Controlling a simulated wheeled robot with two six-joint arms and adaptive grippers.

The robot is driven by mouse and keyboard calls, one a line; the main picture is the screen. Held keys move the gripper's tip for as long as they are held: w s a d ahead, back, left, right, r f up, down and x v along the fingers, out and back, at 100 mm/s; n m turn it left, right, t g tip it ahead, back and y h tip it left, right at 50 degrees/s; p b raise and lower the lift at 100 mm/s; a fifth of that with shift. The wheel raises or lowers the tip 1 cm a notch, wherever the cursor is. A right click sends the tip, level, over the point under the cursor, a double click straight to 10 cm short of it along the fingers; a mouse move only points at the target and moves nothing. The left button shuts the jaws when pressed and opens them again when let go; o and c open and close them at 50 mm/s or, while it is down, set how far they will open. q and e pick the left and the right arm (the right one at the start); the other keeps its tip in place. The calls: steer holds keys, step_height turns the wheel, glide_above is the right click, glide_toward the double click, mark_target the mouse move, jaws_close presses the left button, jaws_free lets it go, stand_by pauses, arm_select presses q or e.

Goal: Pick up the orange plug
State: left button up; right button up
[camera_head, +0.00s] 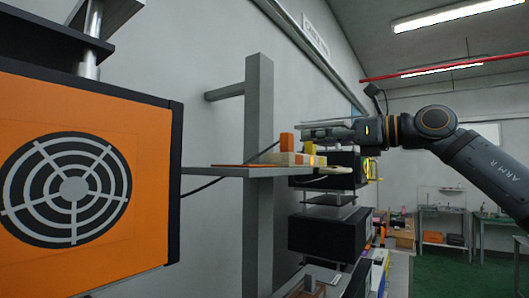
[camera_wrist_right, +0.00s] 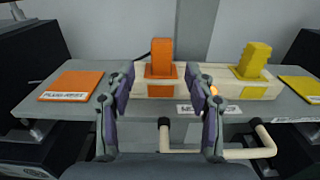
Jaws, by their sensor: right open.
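The orange plug (camera_wrist_right: 161,58) stands upright in a cream block (camera_wrist_right: 196,84) on a grey shelf. In the right wrist view it shows between and beyond the two fingers of my right gripper (camera_wrist_right: 165,115), which are apart with nothing between their tips. In the head view the orange plug (camera_head: 287,141) stands at the left of my right gripper (camera_head: 312,130), which reaches in from the right, level above the shelf. My left gripper is not in view.
A yellow plug (camera_wrist_right: 254,62) stands in the same block. A flat orange pad (camera_wrist_right: 72,87) lies on the shelf (camera_head: 240,172). A cream handle (camera_wrist_right: 262,140) projects at the shelf's front. A big orange box (camera_head: 130,190) fills the head view's left.

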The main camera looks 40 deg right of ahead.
mark_target(292, 137)
steer(key=p+x, duration=0.3)
steer(key=x, duration=0.1)
steer(key=shift+w+r, duration=0.1)
steer(key=p+x, duration=0.2)
steer(key=p, duration=0.1)
steer(key=shift+w+r+p, duration=0.3)
steer(key=shift+w, duration=0.1)
steer(key=shift+w+f, duration=0.1)
steer(key=shift+w, duration=0.25)
steer(key=shift+w+a+f, duration=0.25)
steer(key=shift+w+f, duration=0.05)
steer(key=shift+w, duration=0.15)
steer(key=shift+s, duration=0.2)
steer(key=c, duration=0.9)
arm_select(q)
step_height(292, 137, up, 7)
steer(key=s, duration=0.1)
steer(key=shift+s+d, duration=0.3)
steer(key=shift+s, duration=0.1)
arm_select(e)
steer(key=shift+w, duration=0.1)
jaws_close()
